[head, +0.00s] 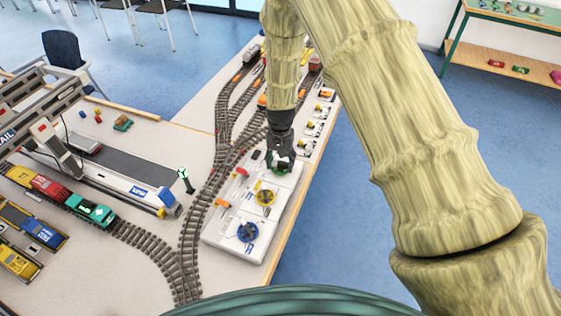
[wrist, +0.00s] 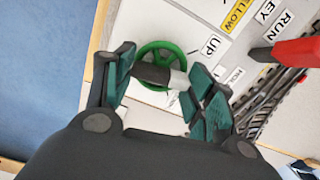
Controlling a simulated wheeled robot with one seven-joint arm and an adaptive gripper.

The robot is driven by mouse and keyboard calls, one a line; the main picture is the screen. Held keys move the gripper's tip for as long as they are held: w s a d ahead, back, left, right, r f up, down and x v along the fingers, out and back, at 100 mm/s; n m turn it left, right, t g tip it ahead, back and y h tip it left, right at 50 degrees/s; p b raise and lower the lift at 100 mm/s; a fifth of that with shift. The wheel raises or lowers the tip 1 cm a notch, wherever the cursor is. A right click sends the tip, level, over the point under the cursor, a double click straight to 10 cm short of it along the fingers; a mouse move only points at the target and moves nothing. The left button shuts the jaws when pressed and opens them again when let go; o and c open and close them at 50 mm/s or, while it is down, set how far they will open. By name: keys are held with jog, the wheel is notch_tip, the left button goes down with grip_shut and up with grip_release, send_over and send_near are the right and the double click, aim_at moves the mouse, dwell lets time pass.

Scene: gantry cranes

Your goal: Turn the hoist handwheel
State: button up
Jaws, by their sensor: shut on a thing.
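The hoist handwheel is a green spoked wheel (wrist: 148,50) on a white control panel, beside labels that read "UP" and partly "HOI". In the head view only a bit of its green rim (head: 281,168) shows under my gripper (head: 280,153). In the wrist view my gripper (wrist: 164,84) has its two green-padded fingers on either side of the wheel's dark crank grip (wrist: 153,73), with a pale grey piece next to it. The gripper is shut on this grip. The far part of the rim is in clear view; the near part is hidden by the grip and fingers.
The white panel (head: 226,238) also bears a yellow wheel (head: 265,197), a blue wheel (head: 248,232), a red lever (head: 241,172) and an orange lever (head: 222,204). Model track (head: 190,232) runs left of it. The table's edge and open floor lie to the right.

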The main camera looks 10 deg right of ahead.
aim_at(281, 162)
jog(key=n+b, duration=0.1)
jog(key=n, duration=0.2)
jog(key=shift+f+n, duration=0.1)
jog(key=shift+n, duration=0.3)
jog(key=shift+n+b, duration=0.4)
jog(key=shift+n, duration=1.6)
jog(key=o, duration=1)
notch_tip(281, 162, up, 12)
jog(key=shift+r, duration=0.1)
